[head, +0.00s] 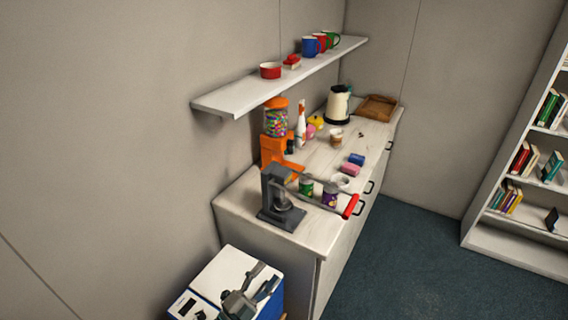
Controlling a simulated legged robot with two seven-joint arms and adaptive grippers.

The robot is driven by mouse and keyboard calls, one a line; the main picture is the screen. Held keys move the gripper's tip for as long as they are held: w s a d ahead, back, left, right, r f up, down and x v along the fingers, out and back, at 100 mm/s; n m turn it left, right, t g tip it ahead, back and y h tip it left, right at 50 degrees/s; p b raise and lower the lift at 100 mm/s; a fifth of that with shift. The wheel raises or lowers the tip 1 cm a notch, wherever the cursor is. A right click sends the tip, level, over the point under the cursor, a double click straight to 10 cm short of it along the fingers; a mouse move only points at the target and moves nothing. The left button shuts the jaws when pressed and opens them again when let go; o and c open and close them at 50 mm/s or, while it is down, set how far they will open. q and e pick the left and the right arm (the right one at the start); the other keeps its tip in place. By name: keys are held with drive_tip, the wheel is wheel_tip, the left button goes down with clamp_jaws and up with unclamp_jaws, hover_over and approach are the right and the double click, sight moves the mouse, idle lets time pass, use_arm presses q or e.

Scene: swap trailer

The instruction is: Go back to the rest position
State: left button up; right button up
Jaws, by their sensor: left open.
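My left gripper (264,278) is low in the head view, over a white-topped box with blue sides (222,272). Its fingers are apart and I see nothing between them. It is in front of and below the near end of the counter, apart from the things on it. Whether it touches the box I cannot tell. My right gripper is not in view.
A long white counter (235,208) holds a dark press (277,200) with a red-ended lever, an orange candy dispenser (274,148), cans and a kettle (338,105). A wall shelf (225,98) overhangs it. A bookshelf (485,238) stands right; the floor (410,265) between is clear.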

use_arm(q)
drive_tip(key=s+a+f+n+g+y, duration=0.1)
drive_tip(key=s+a+f+n+y, duration=0.2)
drive_tip(key=a+f+n+y, duration=0.5)
drive_tip(key=s+a+f+n+g+y, duration=0.2)
drive_tip(key=s+a+f+n+y, duration=0.1)
drive_tip(key=a+f+n+y, duration=0.5)
drive_tip(key=s+f+n+g, duration=0.1)
drive_tip(key=s+f+g, duration=0.25)
drive_tip(key=s, duration=0.35)
drive_tip(key=s+f+g+h, duration=0.1)
drive_tip(key=s+f+g, duration=0.2)
drive_tip(key=s+f, duration=0.3)
drive_tip(key=s+f+n+g, duration=0.1)
drive_tip(key=s+f+g, duration=0.25)
drive_tip(key=s, duration=0.45)
drive_tip(key=s+f+g, duration=0.1)
drive_tip(key=s+f, duration=0.2)
drive_tip(key=f, duration=1.2)
drive_tip(key=s+f, duration=0.4)
drive_tip(key=f, duration=1.2)
drive_tip(key=shift+a+f+g, duration=0.15)
drive_tip(key=shift+a+g, duration=0.25)
drive_tip(key=shift+a, duration=0.05)
